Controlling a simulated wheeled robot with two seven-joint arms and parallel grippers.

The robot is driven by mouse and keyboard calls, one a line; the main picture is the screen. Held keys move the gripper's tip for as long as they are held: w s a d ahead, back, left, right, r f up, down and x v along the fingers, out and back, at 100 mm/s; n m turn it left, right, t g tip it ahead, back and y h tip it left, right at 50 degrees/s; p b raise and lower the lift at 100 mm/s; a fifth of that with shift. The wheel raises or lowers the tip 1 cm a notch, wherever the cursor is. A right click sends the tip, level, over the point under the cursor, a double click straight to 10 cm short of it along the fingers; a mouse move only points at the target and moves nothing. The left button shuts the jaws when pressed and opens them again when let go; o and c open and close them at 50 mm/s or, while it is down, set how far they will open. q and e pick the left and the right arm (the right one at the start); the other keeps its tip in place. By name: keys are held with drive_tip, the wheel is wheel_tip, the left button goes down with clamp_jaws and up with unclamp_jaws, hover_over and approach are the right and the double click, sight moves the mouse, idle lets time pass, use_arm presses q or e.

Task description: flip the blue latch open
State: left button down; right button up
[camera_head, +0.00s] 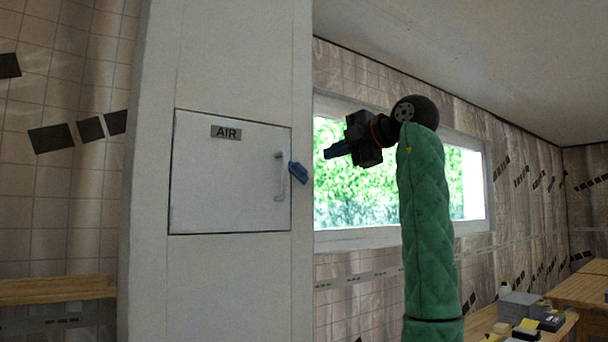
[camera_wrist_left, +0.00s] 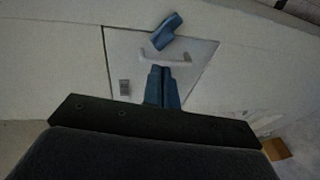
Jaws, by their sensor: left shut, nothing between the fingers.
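The blue latch (camera_head: 298,172) sits at the right edge of the white "AIR" panel door (camera_head: 225,190), tilted, with its upper end at the door's edge. It also shows in the left wrist view (camera_wrist_left: 167,31), slanting across the door's edge line. My left gripper (camera_head: 328,152) is to the right of the latch in the head view, apart from it, pointing left. The door looks shut. My right gripper is not in view.
A pale vertical handle (camera_head: 280,177) is on the door, just left of the latch. A window (camera_head: 475,185) lies behind my left arm. A wooden bench (camera_head: 480,325) with boxes stands at the lower right, and a wooden shelf (camera_head: 55,290) at the lower left.

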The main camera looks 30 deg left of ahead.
sight(303, 173)
use_arm(q)
drive_tip(key=shift+s+d+f+n+h, duration=0.15)
drive_tip(key=shift+f+n, duration=0.1)
drive_tip(key=shift+n, duration=1.65)
drive_tip(key=shift+w+f+n+h, duration=0.1)
drive_tip(key=shift+f+n, duration=0.1)
drive_tip(key=shift+n, duration=1.7)
drive_tip(key=shift+s+d+f+n+h, duration=0.15)
drive_tip(key=shift+f+n, duration=0.1)
drive_tip(key=shift+n, duration=1.65)
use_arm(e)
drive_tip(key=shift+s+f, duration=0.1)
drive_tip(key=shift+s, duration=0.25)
use_arm(q)
drive_tip(key=shift+w+a, duration=0.1)
